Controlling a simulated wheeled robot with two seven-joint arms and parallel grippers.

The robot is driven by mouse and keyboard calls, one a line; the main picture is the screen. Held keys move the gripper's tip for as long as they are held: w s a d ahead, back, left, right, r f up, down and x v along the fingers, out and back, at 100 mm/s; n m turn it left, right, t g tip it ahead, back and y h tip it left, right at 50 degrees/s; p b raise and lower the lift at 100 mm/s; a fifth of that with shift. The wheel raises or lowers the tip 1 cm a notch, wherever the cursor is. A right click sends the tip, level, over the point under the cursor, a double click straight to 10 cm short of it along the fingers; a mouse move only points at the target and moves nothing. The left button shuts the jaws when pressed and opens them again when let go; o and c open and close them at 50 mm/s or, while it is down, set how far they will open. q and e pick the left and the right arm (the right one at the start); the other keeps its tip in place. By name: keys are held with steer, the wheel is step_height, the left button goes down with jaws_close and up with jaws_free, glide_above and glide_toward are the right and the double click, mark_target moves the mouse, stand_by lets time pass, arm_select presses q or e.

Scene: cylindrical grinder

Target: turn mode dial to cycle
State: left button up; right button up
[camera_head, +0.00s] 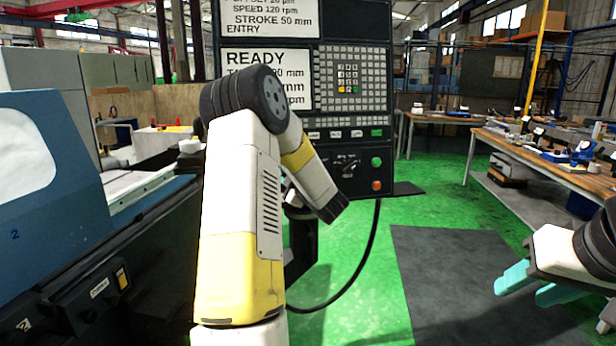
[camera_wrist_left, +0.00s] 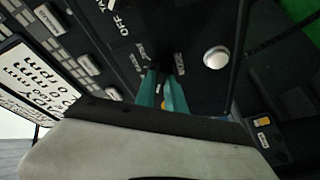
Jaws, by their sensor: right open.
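The black control panel (camera_head: 351,160) stands ahead in the head view, with a small dark dial (camera_head: 346,168) among white markings on its lower part. My left arm reaches to this lower part, and its wrist hides its own fingers there. In the left wrist view, the teal fingers of my left gripper (camera_wrist_left: 162,82) point at a dark spot among small white labels on the panel. A narrow gap shows between the fingertips; whether they touch the dial is unclear. The dial's setting is not readable. My right gripper (camera_head: 532,286) is open and empty at the right.
A green button (camera_head: 376,162) and a red button (camera_head: 376,185) sit right of the dial. A silver round button (camera_wrist_left: 216,57) is close to the left fingers. A black cable (camera_head: 366,250) hangs below the panel. A wooden workbench (camera_head: 545,155) stands at the right.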

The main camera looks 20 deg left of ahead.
arm_select(q)
steer(key=shift+m, duration=0.4)
jaws_close()
steer(key=m+t, duration=0.2)
steer(key=m, duration=0.2)
steer(key=shift+f, duration=0.15)
steer(key=m+t, duration=0.1)
steer(key=m, duration=0.1)
steer(key=m+h, duration=0.1)
steer(key=m, duration=0.2)
steer(key=shift+s+t, duration=0.1)
steer(key=shift+t, duration=0.3)
steer(key=shift+s+a+m+t+h, duration=0.1)
steer(key=shift+m+t+h, duration=0.4)
steer(key=shift+m, duration=1.15)
steer(key=shift+w+a+m+t+h, duration=0.1)
steer(key=shift+m+t+h, duration=0.4)
steer(key=shift+m, duration=1.2)
steer(key=shift+s+m+t+h, duration=0.15)
steer(key=shift+m+h, duration=0.65)
steer(key=shift+m, duration=1.15)
steer(key=o, duration=0.8)
jaws_free()
